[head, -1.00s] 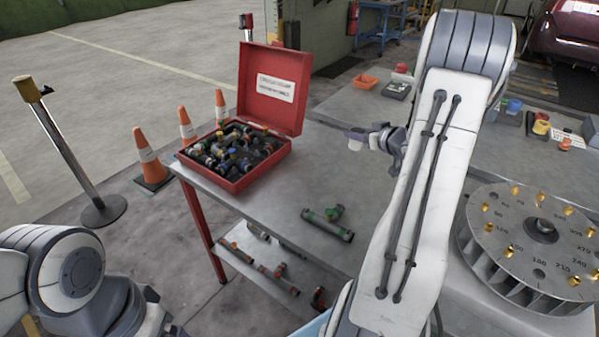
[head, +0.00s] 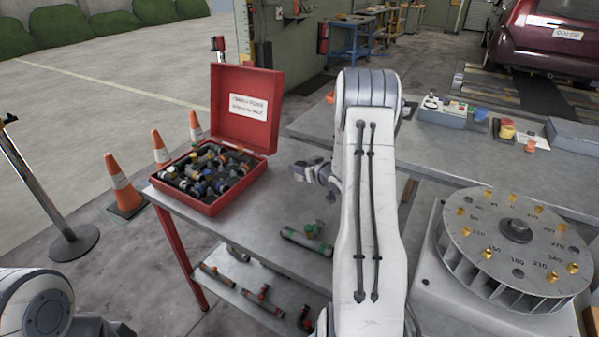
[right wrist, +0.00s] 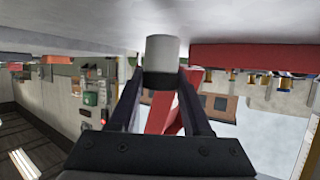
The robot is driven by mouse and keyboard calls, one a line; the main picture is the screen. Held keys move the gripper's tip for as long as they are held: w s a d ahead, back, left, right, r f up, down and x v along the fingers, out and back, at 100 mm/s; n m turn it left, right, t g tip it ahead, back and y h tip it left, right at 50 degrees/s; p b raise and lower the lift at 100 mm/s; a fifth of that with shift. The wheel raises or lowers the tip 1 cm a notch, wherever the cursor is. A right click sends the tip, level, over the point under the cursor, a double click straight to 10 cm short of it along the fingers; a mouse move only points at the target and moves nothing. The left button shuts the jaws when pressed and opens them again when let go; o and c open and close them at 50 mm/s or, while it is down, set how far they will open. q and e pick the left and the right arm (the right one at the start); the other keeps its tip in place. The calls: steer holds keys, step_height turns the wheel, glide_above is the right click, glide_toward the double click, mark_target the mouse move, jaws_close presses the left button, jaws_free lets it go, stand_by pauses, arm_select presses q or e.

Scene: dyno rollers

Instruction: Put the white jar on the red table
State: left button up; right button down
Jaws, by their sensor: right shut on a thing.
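The white jar (right wrist: 162,52) is a small white cylinder with a dark band, held between the two fingers of my right gripper (right wrist: 161,82) in the right wrist view, which looks upside down. In the head view my right gripper (head: 312,172) is above the table, right of the red case; the jar is hard to make out there. The red table (head: 262,218) has a grey top and red legs. I cannot tell whether the jar touches the top. My left arm shows at the lower left; its gripper is out of view.
An open red case (head: 213,205) full of fittings stands on the table's left side. A green-marked pipe piece (head: 306,243) lies nearer the front. A numbered metal drum (head: 480,240) stands at right. Traffic cones (head: 122,190) stand left. Bare tabletop lies between case and gripper.

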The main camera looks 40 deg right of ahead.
steer(key=shift+f, duration=0.85)
steer(key=shift+f, duration=0.2)
steer(key=shift+c, duration=1.7)
jaws_free()
